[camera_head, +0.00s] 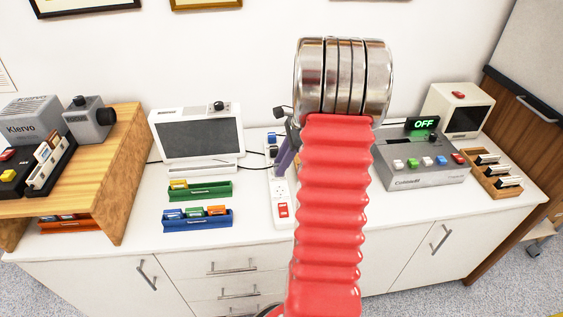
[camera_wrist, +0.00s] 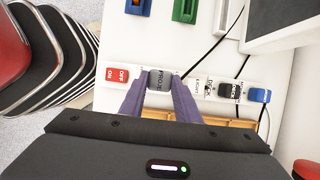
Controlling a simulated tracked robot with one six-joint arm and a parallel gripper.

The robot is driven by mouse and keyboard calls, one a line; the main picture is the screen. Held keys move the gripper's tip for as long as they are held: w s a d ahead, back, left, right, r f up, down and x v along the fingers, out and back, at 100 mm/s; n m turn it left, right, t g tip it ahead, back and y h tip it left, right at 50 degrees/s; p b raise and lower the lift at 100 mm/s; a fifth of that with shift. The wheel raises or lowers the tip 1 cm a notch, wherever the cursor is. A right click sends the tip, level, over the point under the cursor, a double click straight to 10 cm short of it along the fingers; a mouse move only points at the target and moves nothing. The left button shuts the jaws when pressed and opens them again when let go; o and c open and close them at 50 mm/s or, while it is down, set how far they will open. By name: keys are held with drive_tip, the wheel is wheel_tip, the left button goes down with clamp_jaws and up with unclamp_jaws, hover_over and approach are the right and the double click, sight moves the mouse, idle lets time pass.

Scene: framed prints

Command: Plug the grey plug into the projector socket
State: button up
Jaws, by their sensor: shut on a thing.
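The grey plug (camera_wrist: 160,79), its top lettered "PROJ", is between the purple fingers of my gripper (camera_wrist: 161,82) in the wrist view. My gripper is shut on it. The plug is over the white power strip (camera_wrist: 147,100), between its red switch and the sockets with dark lettering. I cannot tell whether the plug touches the strip or sits in a socket; the socket under it is hidden. In the head view my red arm covers much of the gripper; a purple finger (camera_head: 285,155) shows beside the strip (camera_head: 281,217), and the grey plug is hidden.
On the strip are a red switch (camera_wrist: 117,75), a black plug (camera_wrist: 230,91) and a blue plug (camera_wrist: 260,95) with cables. A white monitor (camera_head: 199,135) and green tray (camera_head: 200,192) stand to the left. A grey console (camera_head: 423,165) stands to the right.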

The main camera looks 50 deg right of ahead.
drive_tip(key=shift+f, duration=0.1)
drive_tip(key=shift+f, duration=2.8)
drive_tip(key=shift+s, duration=0.1)
drive_tip(key=shift+f, duration=0.5)
idle(0.3)
drive_tip(key=o, duration=1.1)
drive_tip(key=shift+c, duration=0.2)
drive_tip(key=v, duration=1.3)
drive_tip(key=shift+d+r, duration=0.15)
drive_tip(key=shift+r, duration=0.15)
